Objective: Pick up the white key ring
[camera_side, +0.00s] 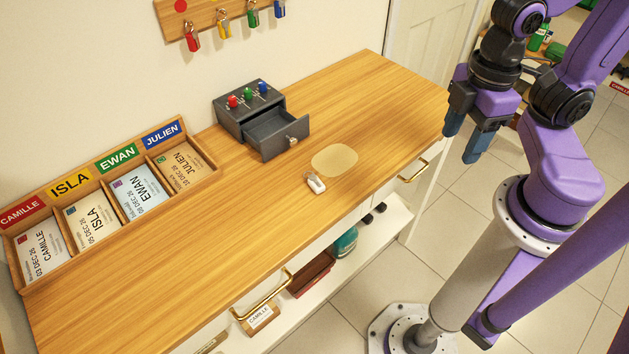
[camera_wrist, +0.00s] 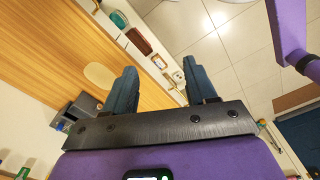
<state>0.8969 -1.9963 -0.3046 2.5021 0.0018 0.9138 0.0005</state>
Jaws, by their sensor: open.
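The white key ring (camera_side: 316,184) lies on the wooden counter top, just in front of a pale oval patch (camera_side: 335,160) and near the counter's front edge. My gripper (camera_side: 468,142) is open and empty, raised in the air to the right of the counter, well apart from the key ring. In the wrist view my gripper (camera_wrist: 157,88) shows its two blue fingers spread with nothing between them. I cannot make out the key ring in the wrist view.
A grey box (camera_side: 245,108) with an open drawer (camera_side: 277,132) stands behind the key ring. A sorting tray (camera_side: 205,160) with name labels and cards fills the left of the counter. Coloured keys hang on a wall board (camera_side: 207,17). The counter's right end is clear.

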